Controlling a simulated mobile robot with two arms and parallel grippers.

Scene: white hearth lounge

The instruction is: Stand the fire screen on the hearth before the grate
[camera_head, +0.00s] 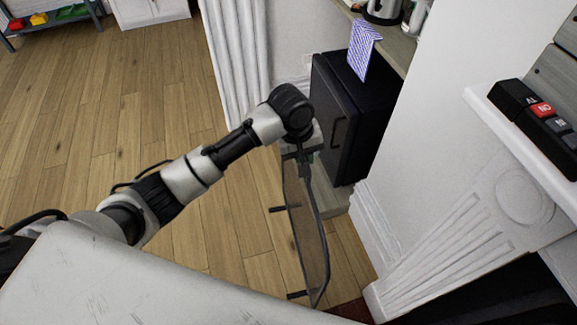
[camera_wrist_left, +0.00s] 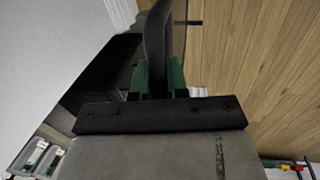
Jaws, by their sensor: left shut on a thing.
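The fire screen (camera_head: 306,240) is a dark-framed mesh panel with short feet sticking out to the left. It hangs roughly upright, seen at a steep angle. My left gripper (camera_head: 302,157) is shut on its top edge. In the left wrist view the green-padded fingers (camera_wrist_left: 160,80) close on the screen's dark frame (camera_wrist_left: 157,35). Whether its feet touch the floor I cannot tell. A dark red strip of the hearth (camera_head: 357,311) shows at the bottom, right of the screen. The grate is not visible; only the dark fireplace opening (camera_head: 490,302) shows. My right gripper is not in view.
The white fireplace surround (camera_head: 440,235) and its mantel shelf (camera_head: 520,140) with dark lettered blocks (camera_head: 540,112) stand at the right. A black mini fridge (camera_head: 352,115) under a counter is behind the screen. Wooden floor (camera_head: 90,150) at the left is clear.

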